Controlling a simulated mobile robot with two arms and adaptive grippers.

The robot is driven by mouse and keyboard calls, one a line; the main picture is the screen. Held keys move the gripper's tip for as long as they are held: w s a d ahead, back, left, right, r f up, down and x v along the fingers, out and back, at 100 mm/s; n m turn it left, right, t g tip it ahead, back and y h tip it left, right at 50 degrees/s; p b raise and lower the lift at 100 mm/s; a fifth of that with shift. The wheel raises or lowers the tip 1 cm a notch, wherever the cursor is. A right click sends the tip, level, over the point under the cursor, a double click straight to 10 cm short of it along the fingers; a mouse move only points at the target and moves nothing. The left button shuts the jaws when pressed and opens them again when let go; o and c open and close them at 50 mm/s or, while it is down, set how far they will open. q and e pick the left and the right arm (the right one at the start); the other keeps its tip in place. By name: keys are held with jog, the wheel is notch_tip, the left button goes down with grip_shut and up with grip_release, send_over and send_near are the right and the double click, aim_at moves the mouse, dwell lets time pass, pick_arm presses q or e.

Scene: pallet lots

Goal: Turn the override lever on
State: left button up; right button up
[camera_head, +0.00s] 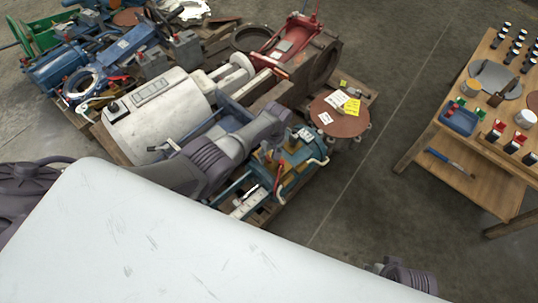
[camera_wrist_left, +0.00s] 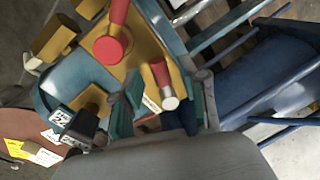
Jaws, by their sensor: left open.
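A teal machine (camera_head: 295,172) with a yellow top plate stands on a pallet in the middle of the head view. A red lever (camera_head: 279,176) shows on its near side. In the left wrist view a red-handled lever (camera_wrist_left: 161,78) with a silver end stands on the yellow plate, and a second red handle (camera_wrist_left: 117,18) with a round red end is above it. I cannot tell which is the override lever. My left gripper (camera_head: 274,153) is open over the machine; its fingers (camera_wrist_left: 167,98) appear on either side of the silver-ended lever, contact unclear.
A white cylinder machine (camera_head: 160,112) and a red machine (camera_head: 285,40) stand close beside and behind. A rusty round flange (camera_head: 335,122) with paper tags is to the right. A wooden table (camera_head: 425,140) with small parts stands farther right, across clear floor.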

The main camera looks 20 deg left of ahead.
pick_arm(q)
notch_tip(320, 180, up, 12)
jog(key=w, duration=0.1)
jog(key=shift+d, duration=0.45)
dwell(0.4)
